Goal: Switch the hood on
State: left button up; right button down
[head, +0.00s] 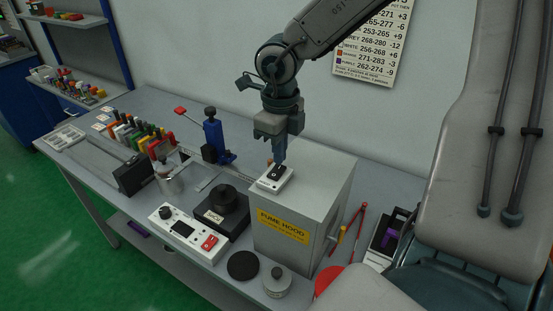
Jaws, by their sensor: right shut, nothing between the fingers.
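The fume hood (327,201) is a grey box with a yellow "FUME HOOD" label on its front, standing on the bench. A small white switch box (266,184) with a black rocker (276,173) sits on its top near the front left edge. My right gripper (279,161) points straight down over the rocker, shut and empty. Its fingertips are at or just above the rocker; I cannot tell whether they touch it. The fingers partly hide the rocker's far end, and its on or off position is unclear. My left gripper is not in view.
Left of the hood are a black-topped unit (222,215), a white control box with a red switch (186,232) and a blue press (213,137). A round tin (277,283) and a black disc (243,265) lie in front. Red-handled pliers (353,226) lie to the right.

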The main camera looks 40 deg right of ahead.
aim_at(279, 167)
jog(key=shift+f+b, duration=0.9)
jog(key=shift+b, duration=0.2)
dwell(0.9)
jog(key=shift+r, duration=0.1)
jog(key=shift+r+p, duration=1.85)
jog(key=shift+r, duration=1.6)
jog(key=shift+f, duration=0.1)
